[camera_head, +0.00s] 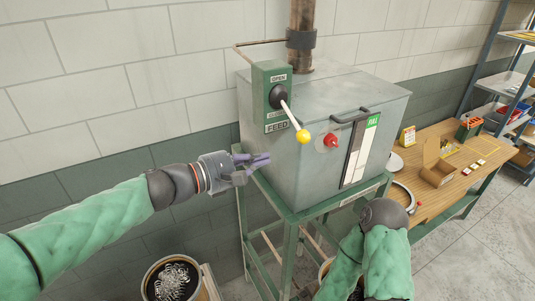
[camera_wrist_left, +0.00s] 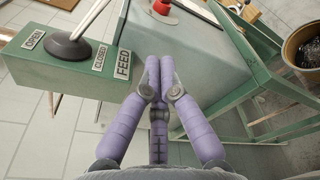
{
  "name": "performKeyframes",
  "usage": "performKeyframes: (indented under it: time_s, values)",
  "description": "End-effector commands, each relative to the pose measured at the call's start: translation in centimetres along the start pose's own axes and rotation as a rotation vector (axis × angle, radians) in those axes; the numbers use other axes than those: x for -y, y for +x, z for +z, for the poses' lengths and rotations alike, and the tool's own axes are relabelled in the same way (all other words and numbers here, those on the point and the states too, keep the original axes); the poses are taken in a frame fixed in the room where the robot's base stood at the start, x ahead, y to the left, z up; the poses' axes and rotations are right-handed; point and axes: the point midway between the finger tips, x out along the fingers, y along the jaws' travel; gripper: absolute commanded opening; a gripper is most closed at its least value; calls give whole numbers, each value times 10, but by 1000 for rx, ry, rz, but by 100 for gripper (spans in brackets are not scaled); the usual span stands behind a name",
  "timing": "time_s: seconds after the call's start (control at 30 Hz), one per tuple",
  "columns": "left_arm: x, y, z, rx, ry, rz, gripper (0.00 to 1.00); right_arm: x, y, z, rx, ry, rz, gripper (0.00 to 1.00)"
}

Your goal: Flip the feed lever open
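The feed lever is a pale rod with a yellow knob (camera_head: 303,136) on a black hub (camera_head: 278,96). It slants down and right from the green feed box (camera_head: 270,70), labelled OPEN above and CLOSED and FEED below. In the left wrist view the lever rod (camera_wrist_left: 92,18) and hub (camera_wrist_left: 67,46) show at upper left; the knob is out of frame. My left gripper (camera_head: 268,158), with purple fingers, is below and left of the knob, apart from it. Its fingertips (camera_wrist_left: 160,62) are together and empty. My right arm shows at lower right, but its gripper is not visible.
The grey machine cabinet (camera_head: 310,100) has a red knob (camera_head: 331,140) and a black handle (camera_head: 350,116), on a green stand (camera_head: 290,213). A bin of metal coils (camera_head: 172,282) stands below my left arm. A wooden bench (camera_head: 455,180) stands right. Open air lies left of the cabinet.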

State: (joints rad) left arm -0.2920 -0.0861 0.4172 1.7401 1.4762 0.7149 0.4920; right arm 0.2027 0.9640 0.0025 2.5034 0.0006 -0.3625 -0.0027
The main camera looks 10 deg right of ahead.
Motion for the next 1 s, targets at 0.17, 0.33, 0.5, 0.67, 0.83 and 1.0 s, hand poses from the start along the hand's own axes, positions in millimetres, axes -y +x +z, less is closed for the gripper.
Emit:
performKeyframes:
  time_s: [0.17, 0.33, 0.5, 0.67, 0.83, 1.0]
  values:
    - [1, 33, 1, 1, -3, -5, 0, 3, -7, 0, 0, 0, 0, 59]
    - [1, 62, 1, 0, -2, -5, 0, 5, -13, 0, 0, 0, 0, 59]
    - [1, 88, 1, -1, -1, -4, 0, 6, -18, 0, 0, 0, 0, 59]
    - [-1, 77, 24, 1, 1, -1, 0, 10, -29, 1, -1, 0, 0, 59]
    - [-1, 72, 35, -1, 0, 0, 0, 12, -34, 1, 0, 0, 0, 59]
    - [0, 71, 38, -1, -1, -1, 0, 12, -35, 1, 0, 0, 0, 59]
